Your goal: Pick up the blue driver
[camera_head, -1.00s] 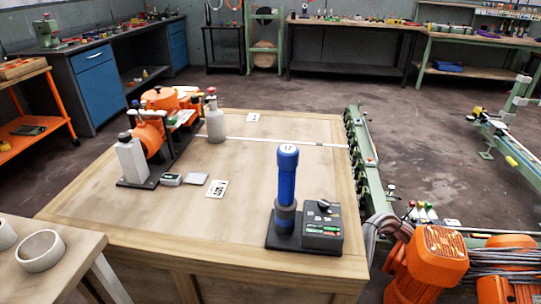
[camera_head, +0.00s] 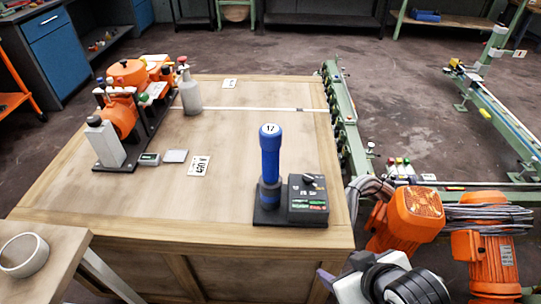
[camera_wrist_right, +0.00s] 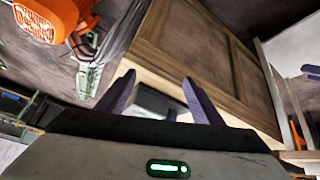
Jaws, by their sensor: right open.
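The blue driver (camera_head: 270,155) stands upright in a dark holder on the wooden table, in the right half of the head view, with a "17" label on its top. A dark control box (camera_head: 308,199) with a knob sits against its right side. My right gripper (camera_head: 327,277) is low at the bottom edge of the head view, in front of the table's right corner and apart from the driver. Its two purple fingers (camera_wrist_right: 157,88) are spread and empty in the right wrist view. The driver does not clearly show in that view. My left gripper is out of view.
The wooden table (camera_head: 140,215) has free room around its middle. An orange machine (camera_head: 125,105) and a grey bottle (camera_head: 189,91) stand at its back left. Orange motors (camera_head: 415,212) and a green rail (camera_head: 342,115) lie right of it. A smaller table with a ring (camera_head: 23,255) is front left.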

